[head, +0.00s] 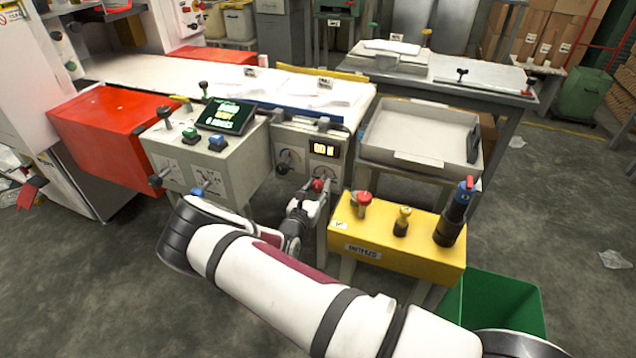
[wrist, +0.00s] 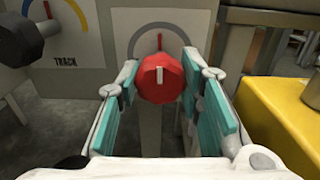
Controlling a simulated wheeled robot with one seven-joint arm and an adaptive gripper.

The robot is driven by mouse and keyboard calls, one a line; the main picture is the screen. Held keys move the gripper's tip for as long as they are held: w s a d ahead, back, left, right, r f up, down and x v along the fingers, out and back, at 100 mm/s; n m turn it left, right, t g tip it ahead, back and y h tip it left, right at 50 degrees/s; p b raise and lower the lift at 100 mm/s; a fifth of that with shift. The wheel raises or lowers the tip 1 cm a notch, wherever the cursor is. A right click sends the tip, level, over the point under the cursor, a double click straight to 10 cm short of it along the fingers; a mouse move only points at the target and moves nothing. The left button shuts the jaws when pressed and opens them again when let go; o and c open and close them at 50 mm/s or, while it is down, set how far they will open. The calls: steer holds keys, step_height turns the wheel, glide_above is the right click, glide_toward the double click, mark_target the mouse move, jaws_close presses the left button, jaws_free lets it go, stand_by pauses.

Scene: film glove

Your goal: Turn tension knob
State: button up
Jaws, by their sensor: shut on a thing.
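The red faceted knob (wrist: 152,88) sits in front of a panel with a grey arc scale and a red mark at its top. A white line on the knob points up. The knob also shows in the head view (head: 318,185), low on the front of the machine. I take it as the tension knob, though its label is hidden. My gripper (wrist: 163,76) has its teal finger pads on the left and right sides of the knob and is shut on it. In the head view my gripper (head: 312,192) reaches the knob from below.
A black knob (wrist: 25,42) marked TRACK is close on the left. A small display (head: 323,150) is above the red knob.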

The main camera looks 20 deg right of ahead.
steer(key=m+p, duration=0.3)
steer(key=m, duration=0.2)
steer(key=shift+r+m+p, duration=0.15)
steer(key=shift+m+p, duration=1.4)
steer(key=shift+m, duration=1.05)
steer(key=shift+d, duration=0.1)
steer(key=o, duration=1.2)
steer(key=shift+s+a, duration=0.3)
steer(key=shift+a, duration=0.05)
steer(key=v, duration=1.1)
steer(key=shift+s, duration=0.15)
